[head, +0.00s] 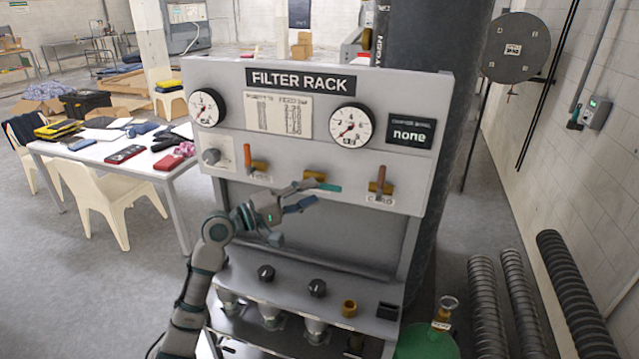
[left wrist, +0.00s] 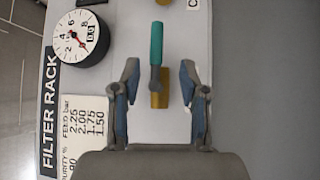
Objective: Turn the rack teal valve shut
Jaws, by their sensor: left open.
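The teal valve handle (head: 329,187) sits in the middle of the filter rack's panel (head: 300,225) and points sideways to the right. Its brass body (head: 315,175) shows just above my left gripper. In the left wrist view the teal handle (left wrist: 156,43) stands on a grey stem above the brass body (left wrist: 159,97). My left gripper (head: 307,196) is open in front of the valve. In the left wrist view its two fingers (left wrist: 158,82) are on either side of the stem, with a gap on each side. I cannot tell their exact depth. My right gripper is out of view.
An orange-handled valve (head: 248,157) is to the left and a brown-handled valve (head: 381,179) to the right, both handles upright. Two gauges (head: 207,107) (head: 351,126) are above. A ledge with black knobs (head: 266,272) juts out below.

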